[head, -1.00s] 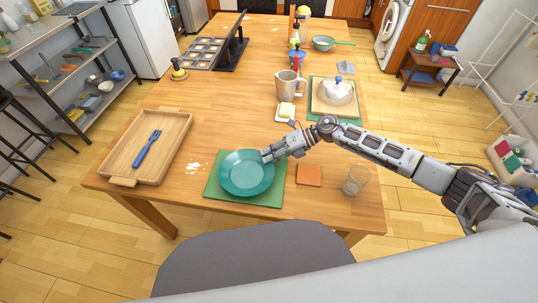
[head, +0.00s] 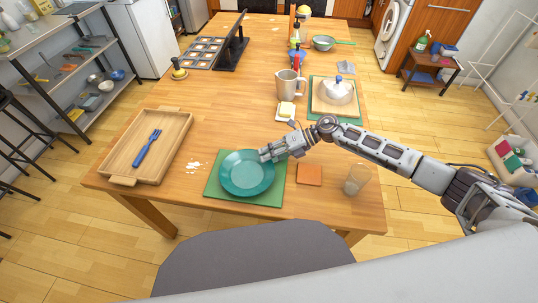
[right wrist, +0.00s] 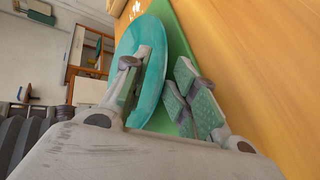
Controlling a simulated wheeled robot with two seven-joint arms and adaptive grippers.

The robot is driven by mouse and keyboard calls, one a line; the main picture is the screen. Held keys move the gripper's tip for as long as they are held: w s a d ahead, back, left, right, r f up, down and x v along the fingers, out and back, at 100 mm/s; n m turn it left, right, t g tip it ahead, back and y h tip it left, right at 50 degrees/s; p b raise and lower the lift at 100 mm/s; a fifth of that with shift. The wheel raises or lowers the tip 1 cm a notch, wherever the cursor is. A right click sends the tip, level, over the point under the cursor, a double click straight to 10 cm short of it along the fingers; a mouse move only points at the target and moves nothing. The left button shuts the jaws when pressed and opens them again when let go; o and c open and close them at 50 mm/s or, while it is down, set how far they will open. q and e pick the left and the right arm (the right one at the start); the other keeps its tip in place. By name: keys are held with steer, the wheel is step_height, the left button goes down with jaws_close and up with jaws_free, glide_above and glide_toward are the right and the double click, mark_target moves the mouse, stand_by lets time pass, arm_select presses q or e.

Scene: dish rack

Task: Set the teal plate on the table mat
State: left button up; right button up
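The teal plate (head: 246,174) lies on the green table mat (head: 214,189) at the near edge of the table, and looks flat there. My right gripper (head: 265,154) is at the plate's upper right rim. In the right wrist view the gripper (right wrist: 162,92) has its fingers apart, with the rim of the plate (right wrist: 155,65) between them. One finger is over the plate's inner face and the other is outside the rim, by the mat (right wrist: 180,38). A gap shows between the outer finger and the plate. My left gripper is not in view.
A wooden tray (head: 114,157) with a blue fork (head: 147,147) lies left of the mat. An orange-brown coaster (head: 309,175) and a clear glass (head: 356,180) stand to the right. A butter dish (head: 286,111), a jug (head: 289,84) and a lidded pot (head: 336,91) are behind.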

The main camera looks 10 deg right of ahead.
steer(key=shift+d+f, duration=0.1)
steer(key=shift+f, duration=0.05)
steer(key=shift+d, duration=0.15)
steer(key=shift+v, duration=3.85)
jaws_close()
